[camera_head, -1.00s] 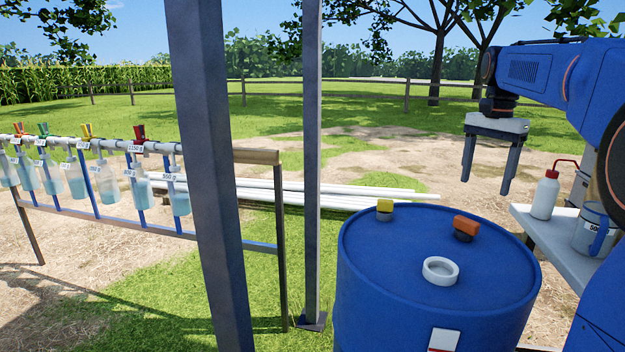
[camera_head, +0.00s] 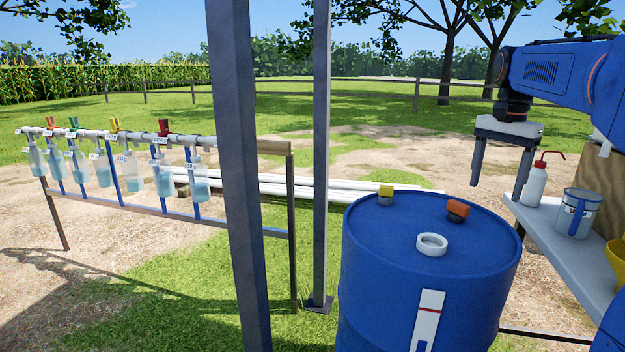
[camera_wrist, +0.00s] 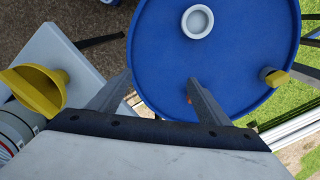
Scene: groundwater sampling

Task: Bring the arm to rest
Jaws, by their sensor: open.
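My gripper (camera_head: 500,172) is in the air at the right of the head view, fingers pointing down, apart and empty. It hangs behind and to the right of the blue barrel (camera_head: 425,250), above the lid's height. In the wrist view the open fingers (camera_wrist: 155,95) reach over the near part of the barrel lid (camera_wrist: 232,70). One finger partly hides the orange-topped cap there. My blue upper arm crosses the right edge of the head view.
A white ring (camera_head: 431,245), a yellow-topped cap (camera_head: 385,195) and an orange-topped cap (camera_head: 458,210) are on the lid. Two posts and a bottle rack (camera_head: 140,205) stand left.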

